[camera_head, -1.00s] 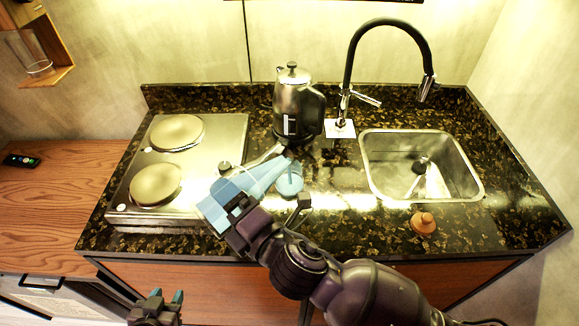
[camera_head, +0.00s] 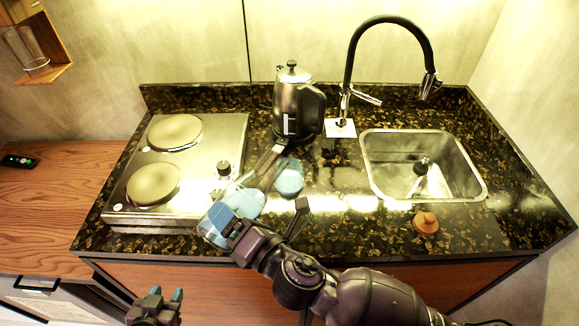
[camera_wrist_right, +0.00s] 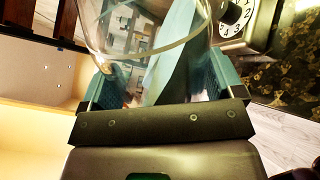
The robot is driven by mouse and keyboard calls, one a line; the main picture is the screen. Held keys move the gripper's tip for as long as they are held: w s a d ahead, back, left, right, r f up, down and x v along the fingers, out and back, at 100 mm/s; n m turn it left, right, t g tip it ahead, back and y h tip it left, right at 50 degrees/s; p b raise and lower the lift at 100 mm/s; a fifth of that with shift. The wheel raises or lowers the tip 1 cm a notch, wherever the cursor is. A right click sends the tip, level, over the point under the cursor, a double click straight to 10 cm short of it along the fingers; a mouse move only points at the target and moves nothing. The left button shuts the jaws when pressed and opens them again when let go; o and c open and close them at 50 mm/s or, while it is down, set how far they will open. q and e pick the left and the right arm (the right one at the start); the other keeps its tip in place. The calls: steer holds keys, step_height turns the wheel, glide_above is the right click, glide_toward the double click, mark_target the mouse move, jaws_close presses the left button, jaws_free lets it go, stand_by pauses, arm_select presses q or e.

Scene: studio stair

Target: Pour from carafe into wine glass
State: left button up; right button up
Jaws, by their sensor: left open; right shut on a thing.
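My right gripper (camera_head: 262,204) is shut on a clear glass vessel (camera_wrist_right: 150,50), above the front of the counter between the stove and the sink. In the right wrist view the vessel fills the space between the blue fingers, and its curved rim shows. Its glass blurs with the pale blue fingers in the head view, so I cannot tell whether it is the carafe or the wine glass, nor how full it is. My left gripper (camera_head: 163,297) is open and empty, low at the bottom left, in front of the cabinets.
A steel kettle (camera_head: 293,105) stands behind my right gripper. A two-plate stove (camera_head: 203,160) is at left, a sink (camera_head: 462,175) with a black tap (camera_head: 350,60) at right. An orange-brown stopper-like object (camera_head: 425,222) sits before the sink. A clear glass (camera_head: 33,50) stands on a wall shelf.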

steer(key=shift+w+d+f+n, duration=0.1)
steer(key=shift+f+n, duration=0.2)
steer(key=shift+f, duration=0.05)
steer(key=shift+w+d+f+n+p, duration=0.4)
steer(key=shift+w+d+n, duration=0.15)
steer(key=shift+n, duration=0.55)
steer(key=f+n+b, duration=0.1)
steer(key=f, duration=0.1)
steer(key=f+n+b, duration=0.1)
steer(key=n, duration=0.1)
steer(key=f+n+b, duration=0.1)
steer(key=f, duration=0.1)
steer(key=shift+w+d+f, duration=0.3)
steer(key=shift+w+f, duration=0.05)
steer(key=shift+w+d+f+n, duration=0.1)
steer(key=shift+f+n, duration=0.25)
steer(key=shift+n, duration=0.35)
steer(key=shift+w+d+n, duration=0.1)
steer(key=shift+n, duration=0.5)
steer(key=shift+w+d+f+n+p, duration=0.15)
steer(key=shift+n+p, duration=0.1)
steer(key=shift+n, duration=0.15)
steer(key=shift+w+f+n+p, duration=0.1)
steer(key=shift+f+n+p, duration=0.1)
steer(key=shift+n, duration=0.2)
steer(key=shift+d+f+n, duration=0.1)
steer(key=shift+n, duration=0.3)
